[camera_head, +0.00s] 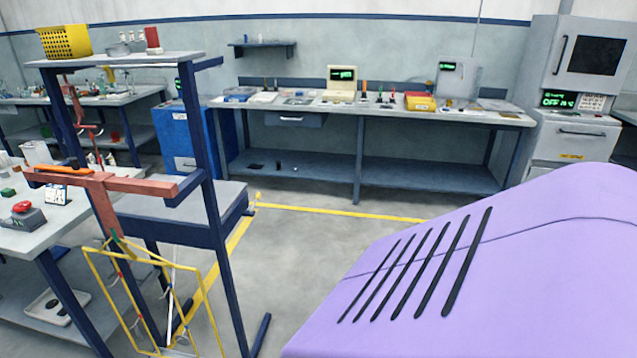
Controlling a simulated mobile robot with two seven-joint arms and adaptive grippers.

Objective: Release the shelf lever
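Neither of my grippers shows in the camera_head view. A salmon-red crossbar (125,183) stands out at the left, in front of a dark blue shelf frame (208,160). An orange handle-like piece (63,169) lies along the crossbar's left end. I cannot tell whether this is the shelf lever or whether it is latched. A yellow wire rack (97,275) hangs below the crossbar, with small coloured clips near its top.
A grey box with a red button (22,213) sits on the left bench (50,232). A yellow basket (65,41) stands on the upper shelf. A long bench (300,112) runs along the back wall. Grey floor (300,235) is clear in the middle. The lower right is blocked from view.

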